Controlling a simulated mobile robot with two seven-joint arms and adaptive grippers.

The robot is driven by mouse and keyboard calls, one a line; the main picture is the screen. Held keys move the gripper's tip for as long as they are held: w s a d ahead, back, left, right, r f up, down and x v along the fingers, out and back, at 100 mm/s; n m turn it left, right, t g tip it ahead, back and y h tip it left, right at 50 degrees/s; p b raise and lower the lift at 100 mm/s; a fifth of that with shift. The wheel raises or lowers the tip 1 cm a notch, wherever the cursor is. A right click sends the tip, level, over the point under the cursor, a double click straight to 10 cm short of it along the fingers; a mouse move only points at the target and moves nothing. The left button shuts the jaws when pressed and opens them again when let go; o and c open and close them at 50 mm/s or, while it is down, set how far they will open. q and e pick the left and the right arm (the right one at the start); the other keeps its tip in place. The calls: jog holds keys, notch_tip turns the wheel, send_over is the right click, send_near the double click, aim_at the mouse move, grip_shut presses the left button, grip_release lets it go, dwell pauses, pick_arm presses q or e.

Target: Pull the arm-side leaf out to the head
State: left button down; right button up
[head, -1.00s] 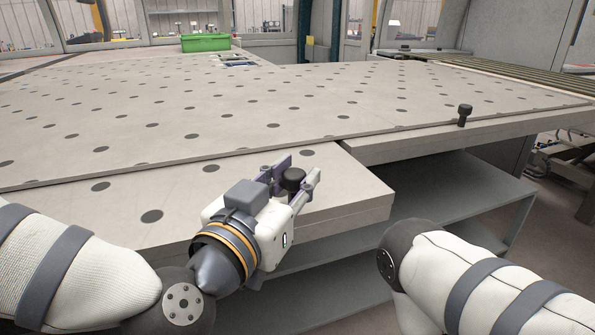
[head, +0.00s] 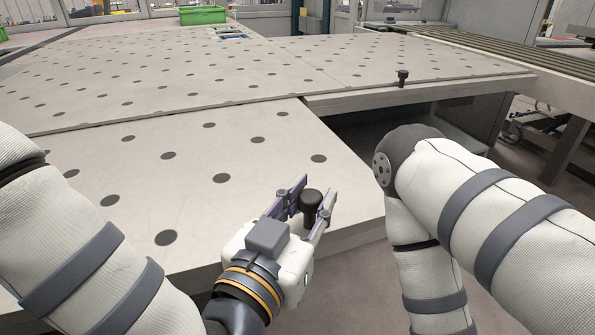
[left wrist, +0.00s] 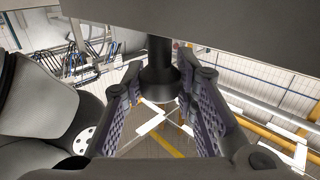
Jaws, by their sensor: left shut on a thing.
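The arm-side leaf (head: 232,172), a pale grey slab with dark round spots, sticks out toward me from under the edge of the main table (head: 190,75). A black knob (head: 311,200) stands at its near right corner. My left gripper (head: 317,186) is shut on this knob, one finger on each side. In the left wrist view the knob (left wrist: 159,75) shows between the ridged fingers (left wrist: 160,103), against the leaf (left wrist: 220,22). My right arm shows at the right, but its gripper is outside the picture.
A second leaf (head: 440,92) with its own black knob (head: 402,77) lies at the right edge of the table. A green bin (head: 202,15) stands at the back. A slatted conveyor (head: 510,52) runs at the right. Open floor (head: 350,285) lies in front of the leaf.

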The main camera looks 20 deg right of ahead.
pick_arm(q)
jog(key=s, duration=0.5)
jog(key=shift+s+d, duration=0.15)
jog(key=shift+s, duration=0.2)
jog(key=c, duration=1.3)
grip_release()
notch_tip(320, 180, up, 10)
